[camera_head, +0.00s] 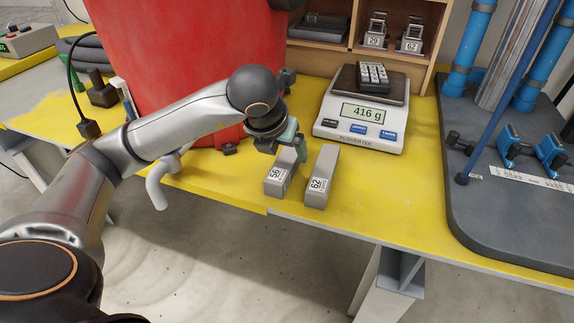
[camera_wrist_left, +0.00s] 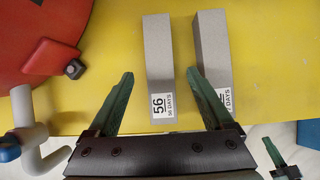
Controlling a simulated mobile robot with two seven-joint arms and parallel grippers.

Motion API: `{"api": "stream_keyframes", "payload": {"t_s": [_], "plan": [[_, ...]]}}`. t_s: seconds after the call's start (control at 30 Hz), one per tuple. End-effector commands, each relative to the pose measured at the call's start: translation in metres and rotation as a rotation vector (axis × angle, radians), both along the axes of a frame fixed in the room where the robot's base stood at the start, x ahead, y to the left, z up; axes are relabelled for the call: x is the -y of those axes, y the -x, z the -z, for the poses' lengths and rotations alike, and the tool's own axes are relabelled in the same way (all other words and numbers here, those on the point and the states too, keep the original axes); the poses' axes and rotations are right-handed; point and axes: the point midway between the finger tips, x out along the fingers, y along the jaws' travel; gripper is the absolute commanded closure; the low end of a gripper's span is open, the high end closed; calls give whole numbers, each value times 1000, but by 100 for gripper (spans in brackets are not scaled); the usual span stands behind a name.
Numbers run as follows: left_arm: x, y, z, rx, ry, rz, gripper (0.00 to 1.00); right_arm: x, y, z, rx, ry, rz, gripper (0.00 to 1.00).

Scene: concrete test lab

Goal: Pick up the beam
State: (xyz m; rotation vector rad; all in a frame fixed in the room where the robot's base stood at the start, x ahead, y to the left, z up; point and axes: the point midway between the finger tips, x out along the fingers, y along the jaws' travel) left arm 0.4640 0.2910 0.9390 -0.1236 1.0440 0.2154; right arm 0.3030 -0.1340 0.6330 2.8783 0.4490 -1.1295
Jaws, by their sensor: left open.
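My left gripper (camera_head: 290,142) is open and empty over beam 56. In the wrist view its green fingers (camera_wrist_left: 163,85) straddle the near end of that beam. At the lower right there, a green finger on a black mount (camera_wrist_left: 285,165) looks like part of my right gripper; its jaws cannot be judged.
A large red container (camera_head: 170,60) stands behind my left arm. A scale reading 416 g (camera_head: 365,113) stands behind the beams.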

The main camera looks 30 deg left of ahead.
Motion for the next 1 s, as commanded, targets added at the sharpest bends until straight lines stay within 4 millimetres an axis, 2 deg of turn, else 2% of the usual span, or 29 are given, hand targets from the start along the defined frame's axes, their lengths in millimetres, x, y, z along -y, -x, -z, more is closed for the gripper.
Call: {"api": "stream_keyframes", "payload": {"t_s": [0.3, 0.6, 1.0], "plan": [[-5, -18, 40, -3, 2, 0, 15, 0, 0, 2, -1, 1, 1, 100], [-6, -21, 45, -1, 1, 2, 15, 0, 0, 2, -1, 1, 1, 100], [-6, -21, 44, -1, 1, 2, 59, 1, 0, 1, 0, 1, 1, 100]]}}
